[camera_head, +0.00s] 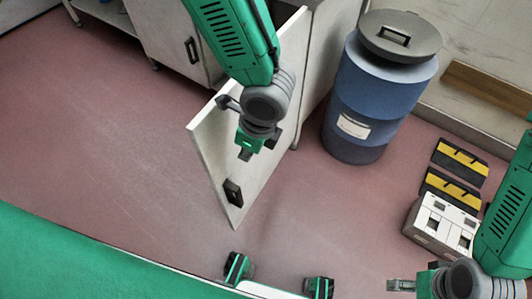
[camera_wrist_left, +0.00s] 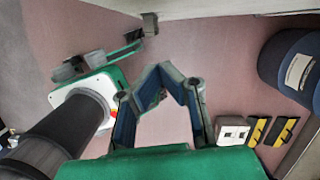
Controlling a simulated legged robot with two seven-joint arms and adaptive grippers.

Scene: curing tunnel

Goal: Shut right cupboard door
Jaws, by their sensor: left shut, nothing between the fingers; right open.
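The right cupboard door (camera_head: 215,150) stands wide open, jutting out from the cupboard toward me. Its face with the dark handle (camera_head: 233,192) is turned to the right, and the handle is near the free edge. My left gripper (camera_head: 246,154) is shut and empty, in front of that face in the head view; I cannot tell whether it touches. In the left wrist view its fingertips (camera_wrist_left: 161,72) meet below the door's pale panel (camera_wrist_left: 230,9). My right gripper (camera_head: 398,285) is open and empty at the lower right, away from the door.
The cupboard's other door (camera_head: 165,35) is shut. A blue drum (camera_head: 375,90) with a grey lid stands right of the open door. Black and yellow blocks (camera_head: 458,160) and a white-topped box (camera_head: 440,225) lie farther right. The floor left of the door is clear.

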